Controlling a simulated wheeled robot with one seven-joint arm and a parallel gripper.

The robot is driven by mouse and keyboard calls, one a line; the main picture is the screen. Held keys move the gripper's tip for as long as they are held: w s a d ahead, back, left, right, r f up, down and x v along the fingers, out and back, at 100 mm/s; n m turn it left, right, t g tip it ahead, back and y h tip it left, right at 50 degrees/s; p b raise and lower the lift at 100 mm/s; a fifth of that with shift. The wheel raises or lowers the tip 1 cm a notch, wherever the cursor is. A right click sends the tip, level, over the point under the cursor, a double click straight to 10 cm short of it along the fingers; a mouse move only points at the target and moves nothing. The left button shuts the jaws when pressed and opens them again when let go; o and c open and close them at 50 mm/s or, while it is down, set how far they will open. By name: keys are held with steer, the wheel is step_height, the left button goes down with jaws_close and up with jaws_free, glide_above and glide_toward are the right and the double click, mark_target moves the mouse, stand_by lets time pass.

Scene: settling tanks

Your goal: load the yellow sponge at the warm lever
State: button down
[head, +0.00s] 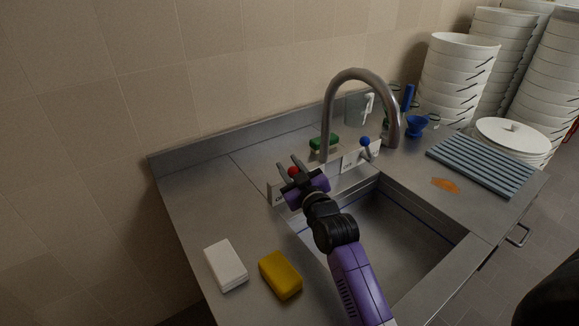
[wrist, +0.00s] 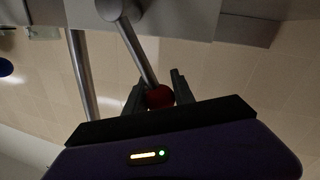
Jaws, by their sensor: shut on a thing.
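My gripper (head: 290,167) is at the red-knobbed lever behind the sink's left back corner. The red knob (head: 293,171) of this lever sits between my fingers, and my gripper is shut on it. In the wrist view the red knob (wrist: 159,96) is between the two dark fingertips, with its metal rod (wrist: 138,52) running up from it. The yellow sponge (head: 280,275) lies on the counter at the front left, well apart from my gripper. A second lever with a blue knob (head: 365,141) stands to the right, beside the tap.
A white block (head: 226,264) lies left of the yellow sponge. A green sponge (head: 324,141) lies behind the tap (head: 327,110). The sink basin (head: 395,240) is open below my arm. A ridged grey rack (head: 480,163) and an orange patch (head: 446,185) are to the right.

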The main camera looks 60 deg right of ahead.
steer(key=shift+s+d+r+m+p, duration=0.25)
steer(key=shift+d+m, duration=0.15)
steer(key=shift+m, duration=0.15)
steer(key=shift+s+d+r+m+p, duration=0.1)
steer(key=shift+s+d+m+p, duration=0.1)
steer(key=shift+d+m, duration=0.3)
steer(key=shift+a, duration=0.1)
steer(key=c, duration=1.1)
jaws_free()
steer(key=shift+o, duration=0.2)
steer(key=b+v, duration=0.1)
steer(key=v, duration=0.6)
steer(key=shift+s+a+r, duration=0.15)
steer(key=shift+s+a, duration=0.1)
steer(key=shift+s, duration=0.05)
